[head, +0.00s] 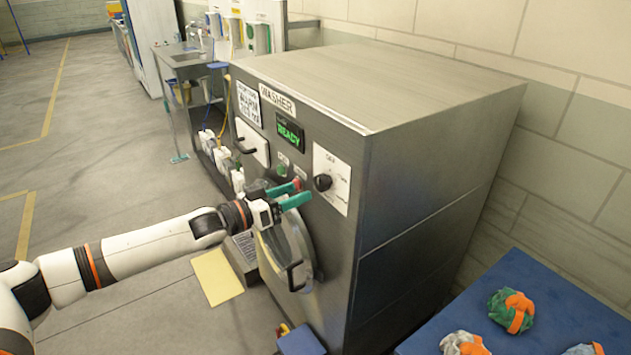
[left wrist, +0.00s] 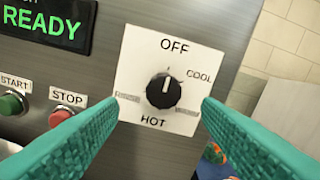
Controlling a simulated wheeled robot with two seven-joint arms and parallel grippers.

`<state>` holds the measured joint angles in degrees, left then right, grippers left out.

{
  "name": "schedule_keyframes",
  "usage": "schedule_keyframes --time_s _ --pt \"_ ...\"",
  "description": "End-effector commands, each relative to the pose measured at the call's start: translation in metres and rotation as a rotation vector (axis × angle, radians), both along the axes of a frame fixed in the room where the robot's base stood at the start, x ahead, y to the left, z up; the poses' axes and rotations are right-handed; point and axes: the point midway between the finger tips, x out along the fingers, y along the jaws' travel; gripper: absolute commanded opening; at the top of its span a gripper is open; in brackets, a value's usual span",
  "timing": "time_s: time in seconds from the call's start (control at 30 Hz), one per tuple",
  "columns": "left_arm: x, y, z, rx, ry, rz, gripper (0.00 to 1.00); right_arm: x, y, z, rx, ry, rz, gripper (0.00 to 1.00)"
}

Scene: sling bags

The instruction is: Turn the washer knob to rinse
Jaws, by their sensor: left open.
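The washer knob (head: 323,182) is a round black dial on a white square plate (head: 341,190) on the washer's front. In the left wrist view, the knob (left wrist: 164,91) has a white pointer mark aimed up toward OFF. COOL is at upper right and HOT below; small labels at lower left and lower right are too blurred to read. My left gripper (head: 304,191) has teal fingers spread open and empty. Its fingertips are in front of the plate, one toward each side of the knob, apart from it. My right gripper is not in view.
The washer (head: 440,160) has a green READY display (head: 290,133). START (left wrist: 11,103) and STOP (left wrist: 61,117) buttons are left of the plate. A round door (head: 296,250) with a handle is below my left gripper. A blue table (head: 545,290) with cloth items (head: 511,310) stands at right.

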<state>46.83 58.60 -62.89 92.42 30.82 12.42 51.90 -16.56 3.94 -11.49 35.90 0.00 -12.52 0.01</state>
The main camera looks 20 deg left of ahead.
Motion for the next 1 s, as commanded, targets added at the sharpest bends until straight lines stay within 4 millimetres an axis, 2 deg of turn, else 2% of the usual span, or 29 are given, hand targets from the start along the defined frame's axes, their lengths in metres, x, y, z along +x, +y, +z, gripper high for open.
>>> schedule_keyframes --time_s 0.1,0.3,0.47,0.73,0.77,1.0 --pt "0.02 -0.016 0.004 -0.002 -0.001 -0.001 0.59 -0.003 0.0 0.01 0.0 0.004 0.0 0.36" --pt "0.042 -0.033 0.002 -0.001 -0.001 0.0 0.59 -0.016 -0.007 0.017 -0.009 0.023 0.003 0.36" --pt "0.049 -0.039 0.001 0.001 -0.001 0.0 0.59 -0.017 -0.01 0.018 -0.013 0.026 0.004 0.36" --pt "0.05 -0.039 0.0 0.002 -0.001 0.0 0.59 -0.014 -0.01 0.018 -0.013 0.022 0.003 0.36" --pt "0.05 -0.039 0.0 0.002 -0.001 0.0 0.55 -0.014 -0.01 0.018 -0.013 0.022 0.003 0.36" --pt "0.05 -0.039 0.0 0.001 0.0 0.001 0.16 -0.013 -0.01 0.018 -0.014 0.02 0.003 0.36"
